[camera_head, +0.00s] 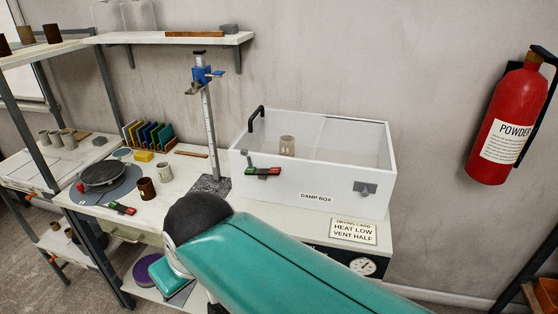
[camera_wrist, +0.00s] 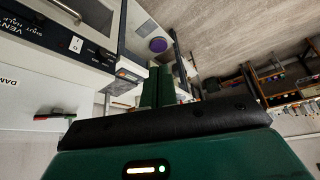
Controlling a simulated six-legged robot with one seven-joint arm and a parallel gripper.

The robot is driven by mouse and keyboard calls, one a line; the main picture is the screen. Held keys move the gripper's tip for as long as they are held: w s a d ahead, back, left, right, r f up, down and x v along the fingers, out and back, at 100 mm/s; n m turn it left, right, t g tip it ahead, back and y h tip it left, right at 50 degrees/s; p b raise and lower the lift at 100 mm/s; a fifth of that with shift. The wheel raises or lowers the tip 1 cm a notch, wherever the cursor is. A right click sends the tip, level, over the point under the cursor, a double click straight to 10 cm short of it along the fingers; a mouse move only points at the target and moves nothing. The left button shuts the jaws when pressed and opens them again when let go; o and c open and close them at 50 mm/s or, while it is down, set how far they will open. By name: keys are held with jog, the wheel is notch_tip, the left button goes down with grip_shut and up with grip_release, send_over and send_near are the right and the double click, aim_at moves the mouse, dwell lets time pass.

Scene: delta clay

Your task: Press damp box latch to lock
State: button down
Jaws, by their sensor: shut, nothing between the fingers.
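The white damp box (camera_head: 278,187) sits on the right end of the bench, labelled DAMP BOX, with a black handle at its back left. A red and green bar (camera_head: 262,171) with a dark stem is on its front left. A grey fitting (camera_head: 365,188) is on its front right. I cannot tell which of these is the latch. In the wrist view the box front (camera_wrist: 45,95) and the bar (camera_wrist: 60,115) show at the left. My gripper (camera_wrist: 158,72) is shut and empty, apart from the box.
A height gauge (camera_head: 206,110) stands left of the box. Cups, a turntable (camera_head: 103,174) and a second red and green piece (camera_head: 122,208) are on the left bench. A shelf (camera_head: 170,37) hangs above. A red extinguisher (camera_head: 507,120) is on the right wall.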

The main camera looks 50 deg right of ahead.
jog(key=w+d+r+n+g+y, duration=0.1)
jog(key=w+d+r, duration=0.4)
jog(key=d, duration=0.5)
jog(key=w+d+r+n+y, duration=0.1)
jog(key=w+d+r, duration=0.35)
jog(key=d, duration=0.45)
jog(key=s+d+r+n+t, duration=0.1)
jog(key=d, duration=0.8)
jog(key=s+d+r+n+y, duration=0.1)
jog(key=s+d+r+n, duration=0.1)
jog(key=d, duration=0.7)
jog(key=shift+s+d+r+t, duration=0.15)
jog(key=shift+d+r+t, duration=0.15)
jog(key=shift+d+t, duration=0.1)
send_over(271, 170)
jog(key=s+d, duration=0.1)
jog(key=s, duration=0.1)
notch_tip(271, 170, down, 8)
jog(key=shift+d+r, duration=0.1)
jog(key=shift+r, duration=0.15)
notch_tip(271, 170, down, 4)
jog(key=shift+r, duration=0.15)
jog(key=shift+f, duration=0.55)
